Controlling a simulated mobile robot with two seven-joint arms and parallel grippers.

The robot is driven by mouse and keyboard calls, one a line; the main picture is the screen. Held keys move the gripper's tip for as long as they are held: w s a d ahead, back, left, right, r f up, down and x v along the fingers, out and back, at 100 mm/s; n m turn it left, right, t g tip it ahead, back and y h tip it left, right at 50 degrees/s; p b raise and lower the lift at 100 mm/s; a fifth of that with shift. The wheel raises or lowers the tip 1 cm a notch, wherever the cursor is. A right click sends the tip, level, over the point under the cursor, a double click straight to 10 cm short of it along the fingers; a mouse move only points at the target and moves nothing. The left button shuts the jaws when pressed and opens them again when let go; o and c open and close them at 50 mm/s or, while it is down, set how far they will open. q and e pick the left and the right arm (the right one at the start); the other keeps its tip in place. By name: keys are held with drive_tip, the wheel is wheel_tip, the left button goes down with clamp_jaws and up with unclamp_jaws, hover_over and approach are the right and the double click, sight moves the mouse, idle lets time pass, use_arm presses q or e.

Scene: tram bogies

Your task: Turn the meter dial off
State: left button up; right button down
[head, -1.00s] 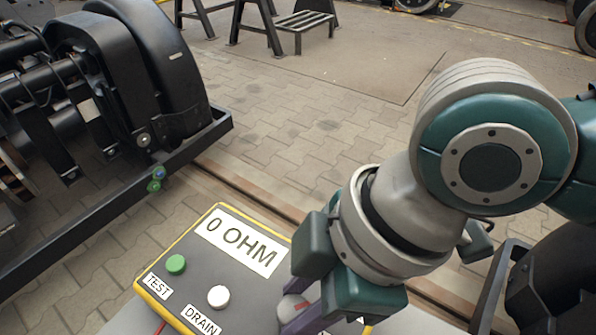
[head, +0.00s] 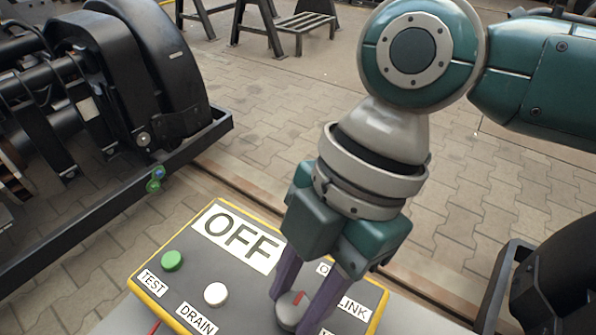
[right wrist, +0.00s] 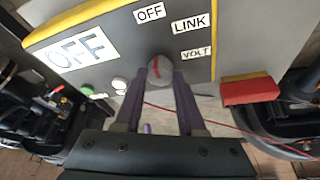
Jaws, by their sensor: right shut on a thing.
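The meter (head: 187,270) is a grey box with a yellow rim, low in the head view. Its display (head: 238,237) reads OFF; it also shows in the right wrist view (right wrist: 76,49). The dial (head: 291,309) is a grey knob with a red mark. In the right wrist view the dial (right wrist: 159,70) has OFF, LINK and VOLT labels around it, and its red mark is tilted. My right gripper (head: 303,312) reaches down with its purple fingers on either side of the dial, shut on it. My left gripper is not in view.
The meter has a green TEST button (head: 172,261) and a white DRAIN button (head: 215,294). A red block (right wrist: 249,90) lies beside the meter, and a red lead (right wrist: 235,127) runs past it. A black bogie (head: 120,90) stands at left. Paved floor lies behind.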

idle(0.4)
drive_tip(key=c, duration=0.5)
unclamp_jaws()
drive_tip(key=p+v, duration=0.3)
drive_tip(key=v, duration=0.7)
drive_tip(key=shift+a, duration=0.1)
